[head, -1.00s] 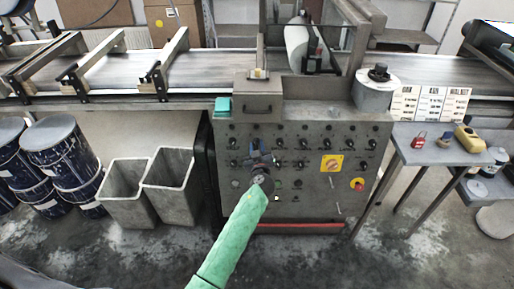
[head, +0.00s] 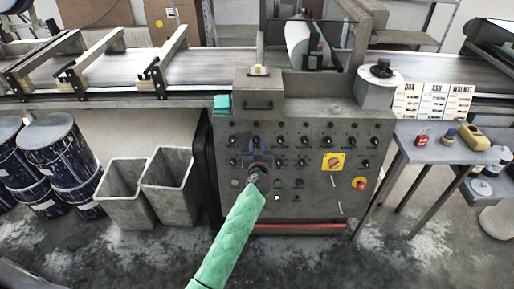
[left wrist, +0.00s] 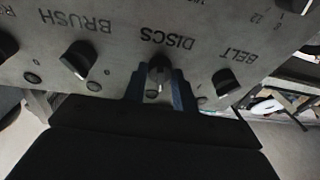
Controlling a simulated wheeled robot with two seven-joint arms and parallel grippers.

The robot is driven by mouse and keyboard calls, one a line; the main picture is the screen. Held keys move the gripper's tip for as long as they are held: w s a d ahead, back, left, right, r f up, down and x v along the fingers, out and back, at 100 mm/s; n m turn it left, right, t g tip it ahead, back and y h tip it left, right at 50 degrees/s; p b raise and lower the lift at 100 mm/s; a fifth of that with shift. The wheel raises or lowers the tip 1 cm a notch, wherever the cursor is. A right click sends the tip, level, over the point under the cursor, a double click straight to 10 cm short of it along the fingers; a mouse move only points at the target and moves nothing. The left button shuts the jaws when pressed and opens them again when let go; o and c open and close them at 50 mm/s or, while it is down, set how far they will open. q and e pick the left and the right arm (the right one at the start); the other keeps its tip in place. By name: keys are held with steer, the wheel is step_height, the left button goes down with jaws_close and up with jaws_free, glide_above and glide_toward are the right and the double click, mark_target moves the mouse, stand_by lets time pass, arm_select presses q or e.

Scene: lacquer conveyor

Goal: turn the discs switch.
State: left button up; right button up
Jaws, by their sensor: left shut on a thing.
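The discs switch (left wrist: 160,70) is a dark knob below the word DISCS on the grey control panel (head: 308,209), seen upside down in the left wrist view. Its ridge looks roughly vertical there. My left gripper (left wrist: 158,80) has one blue finger on each side of the knob and is shut on it. In the head view my left gripper (head: 259,160) is against the panel's left part and hides the switch. My right gripper is not in view.
The BRUSH knob (left wrist: 78,60) and the BELT knob (left wrist: 225,82) flank the switch closely. A yellow-backed rotary switch (head: 333,162) and a red button (head: 361,184) sit further right. Grey bins (head: 168,186) stand left of the panel. A side table (head: 440,152) stands right.

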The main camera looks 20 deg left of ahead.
arm_select(q)
steer(key=shift+f+m, duration=0.15)
steer(key=shift+m, duration=0.95)
steer(key=shift+a+m+h, duration=0.1)
steer(key=shift+m+h, duration=0.4)
steer(key=shift+m, duration=0.1)
steer(key=shift+s+m+t, duration=0.1)
steer(key=shift+m+t, duration=0.2)
steer(key=shift+m, duration=0.7)
steer(key=shift+m+h+p, duration=0.3)
steer(key=shift+m+h, duration=0.2)
steer(key=shift+m, duration=0.4)
steer(key=shift+a+r+m+p, duration=0.1)
steer(key=shift+r+m+p, duration=0.15)
steer(key=shift+m, duration=0.55)
steer(key=shift+f+m+h, duration=0.1)
steer(key=shift+m+h, duration=0.2)
steer(key=shift+m, duration=0.1)
steer(key=shift+m+p, duration=0.4)
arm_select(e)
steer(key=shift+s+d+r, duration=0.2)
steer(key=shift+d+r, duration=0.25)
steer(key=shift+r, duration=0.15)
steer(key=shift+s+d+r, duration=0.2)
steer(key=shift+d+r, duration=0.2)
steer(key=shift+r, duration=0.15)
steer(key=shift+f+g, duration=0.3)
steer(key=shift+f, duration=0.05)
